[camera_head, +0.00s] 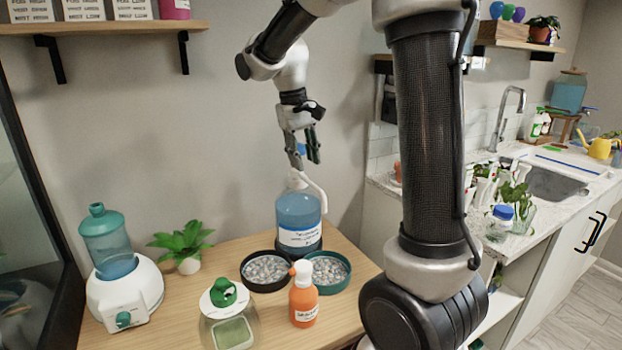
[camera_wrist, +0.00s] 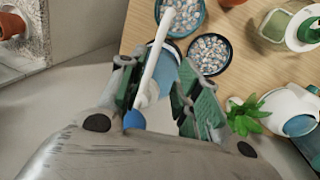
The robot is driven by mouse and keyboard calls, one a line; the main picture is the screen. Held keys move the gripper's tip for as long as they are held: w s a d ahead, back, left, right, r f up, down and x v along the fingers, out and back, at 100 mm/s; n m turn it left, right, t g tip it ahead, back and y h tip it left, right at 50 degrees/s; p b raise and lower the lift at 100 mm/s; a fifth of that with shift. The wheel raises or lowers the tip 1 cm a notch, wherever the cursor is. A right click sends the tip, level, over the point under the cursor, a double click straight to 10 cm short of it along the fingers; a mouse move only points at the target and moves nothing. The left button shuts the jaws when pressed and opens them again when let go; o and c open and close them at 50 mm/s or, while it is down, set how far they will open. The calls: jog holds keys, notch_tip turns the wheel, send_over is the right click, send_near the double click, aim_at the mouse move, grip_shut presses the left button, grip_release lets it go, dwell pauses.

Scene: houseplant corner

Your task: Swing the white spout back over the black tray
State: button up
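The white spout (camera_head: 315,190) rises from the top of the blue pump bottle (camera_head: 298,212) and bends to the right. In the wrist view the spout (camera_wrist: 157,50) reaches toward the green-rimmed tray (camera_wrist: 203,8), away from the black tray (camera_wrist: 229,56). In the head view the black tray (camera_head: 245,279) is at the left and the green tray (camera_head: 347,281) at the right, both full of pebbles. My gripper (camera_head: 306,160) is open above the bottle, pointing down. In the wrist view the spout lies between its spread fingers (camera_wrist: 160,100), with a blue knob (camera_wrist: 134,120) close by. Contact cannot be told.
An orange pump bottle (camera_head: 303,300) stands in front of the trays. A green-topped scale-like jar (camera_head: 228,310), a potted plant (camera_head: 186,246) and a white dispenser (camera_head: 125,290) are at the left of the wooden table (camera_head: 210,262). A shelf (camera_head: 110,27) hangs above left.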

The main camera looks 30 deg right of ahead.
aim_at(312, 183)
jog(key=f, duration=0.2)
jog(key=d+f, duration=0.1)
jog(key=f, duration=0.1)
jog(key=d+f, duration=0.1)
jog(key=f, duration=0.1)
jog(key=shift+f, duration=0.2)
grip_shut()
